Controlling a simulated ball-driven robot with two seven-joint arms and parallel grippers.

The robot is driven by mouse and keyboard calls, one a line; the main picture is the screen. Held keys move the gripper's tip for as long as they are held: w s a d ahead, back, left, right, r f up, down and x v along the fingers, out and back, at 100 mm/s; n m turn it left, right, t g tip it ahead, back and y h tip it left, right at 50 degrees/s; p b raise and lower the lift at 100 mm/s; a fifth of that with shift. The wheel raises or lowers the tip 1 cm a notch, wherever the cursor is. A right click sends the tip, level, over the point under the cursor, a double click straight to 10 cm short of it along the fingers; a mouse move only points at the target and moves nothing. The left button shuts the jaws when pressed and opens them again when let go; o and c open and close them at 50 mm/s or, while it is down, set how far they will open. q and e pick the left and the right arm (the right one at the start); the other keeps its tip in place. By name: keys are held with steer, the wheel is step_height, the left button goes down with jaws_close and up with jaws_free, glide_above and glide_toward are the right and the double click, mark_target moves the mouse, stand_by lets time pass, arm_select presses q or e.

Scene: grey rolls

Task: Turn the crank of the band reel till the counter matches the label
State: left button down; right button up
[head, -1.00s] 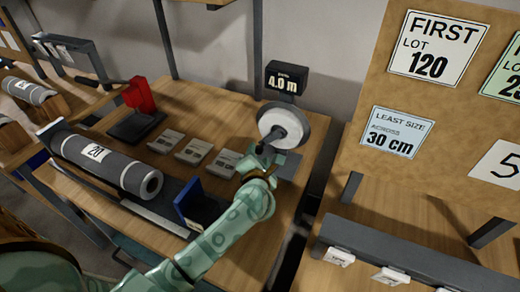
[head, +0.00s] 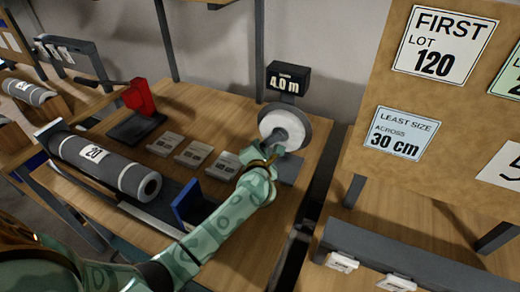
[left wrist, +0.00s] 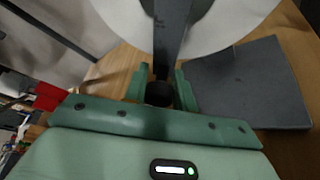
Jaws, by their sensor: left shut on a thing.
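The band reel (head: 285,127) is a pale disc on the wooden bench, with a dark counter box (head: 288,79) above it reading 4.0 m. My left gripper (head: 270,152) is at the front of the reel. In the left wrist view the gripper (left wrist: 158,90) is shut on the dark crank knob (left wrist: 158,95); the dark crank arm (left wrist: 171,35) runs up from it across the pale disc (left wrist: 225,25). The knob is mostly hidden by my gripper in the head view. My right gripper is not in view.
A grey roll (head: 118,168) labelled 20 lies left, beside a blue upright plate (head: 187,204). Several small cards (head: 193,153) and a red device (head: 140,97) stand behind. A board (head: 380,85) at right bears signs reading FIRST LOT 120 and LEAST SIZE ACROSS 30 cm.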

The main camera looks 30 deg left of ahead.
mark_target(283, 120)
arm_select(q)
steer(key=shift+a+r, duration=0.1)
steer(key=shift+a+r+m+t+y+p, duration=0.4)
steer(key=shift+a+r+m+y+p, duration=0.3)
steer(key=shift+m, duration=0.3)
step_height(283, 120, up, 9)
steer(key=d+m+t+p, duration=0.1)
steer(key=m+t+p, duration=0.5)
steer(key=m, duration=1)
steer(key=shift+w+d+r+m+t+h, duration=0.1)
steer(key=shift+d+r+m+t+h, duration=0.3)
steer(key=shift+d+m+h, duration=1.95)
steer(key=shift+d+r+m+t+h, duration=0.1)
steer(key=shift+r+m+t+h, duration=0.25)
steer(key=shift+m+h, duration=2.3)
steer(key=shift+w+d+r+m+t+h, duration=0.2)
steer(key=shift+d+r+m+h, duration=0.7)
steer(key=shift+m, duration=3.4)
steer(key=shift+s+d+f, duration=0.15)
steer(key=shift+d+f, duration=0.1)
steer(key=shift+f, duration=0.2)
steer(key=c, duration=1.2)
jaws_free()
steer(key=shift+r, duration=0.1)
